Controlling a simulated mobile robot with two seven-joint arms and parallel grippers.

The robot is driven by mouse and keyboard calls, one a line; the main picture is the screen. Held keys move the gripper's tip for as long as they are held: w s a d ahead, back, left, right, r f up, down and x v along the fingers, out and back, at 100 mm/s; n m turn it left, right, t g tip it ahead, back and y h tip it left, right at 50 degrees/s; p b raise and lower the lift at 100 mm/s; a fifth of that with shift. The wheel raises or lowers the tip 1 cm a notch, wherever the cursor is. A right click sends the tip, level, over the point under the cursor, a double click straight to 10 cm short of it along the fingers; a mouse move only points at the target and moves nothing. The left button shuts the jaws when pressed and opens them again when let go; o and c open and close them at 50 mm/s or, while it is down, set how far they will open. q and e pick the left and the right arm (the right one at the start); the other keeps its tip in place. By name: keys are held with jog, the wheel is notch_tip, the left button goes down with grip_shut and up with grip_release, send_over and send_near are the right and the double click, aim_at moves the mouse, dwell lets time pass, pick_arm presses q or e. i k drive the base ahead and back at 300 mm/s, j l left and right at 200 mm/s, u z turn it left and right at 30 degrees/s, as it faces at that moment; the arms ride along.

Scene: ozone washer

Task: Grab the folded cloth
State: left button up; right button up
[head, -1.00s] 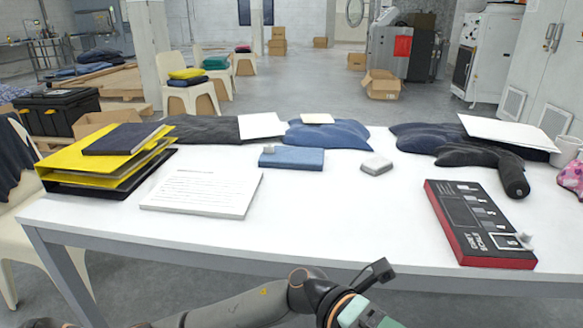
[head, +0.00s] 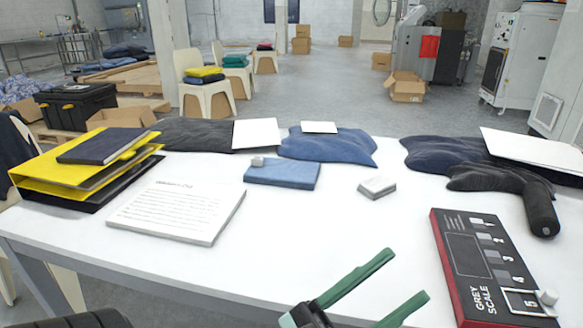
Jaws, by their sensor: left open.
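A flat blue folded cloth (head: 288,176) lies on the white table (head: 330,235), left of the picture's middle, with a small light-grey piece on its left end. My left gripper (head: 408,273) is at the bottom, right of the middle, over the table's near part. Its two green fingers are spread apart with nothing between them. It is nearer to me than the folded cloth and to its right, well apart from it. My right gripper is not in view.
A small grey-white block (head: 377,187) lies right of the folded cloth. A white printed sheet (head: 180,210) and yellow folders (head: 65,172) are at left. A grey-scale board (head: 480,262) is at right. Dark garments (head: 330,148) lie along the back.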

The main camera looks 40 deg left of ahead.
aim_at(301, 175)
jog(key=i+u, duration=0.15)
jog(key=u, duration=1.4)
jog(key=k+j+u, duration=0.25)
jog(key=j, duration=0.15)
jog(key=j+u, duration=0.3)
jog(key=j, duration=0.15)
jog(key=i, duration=0.95)
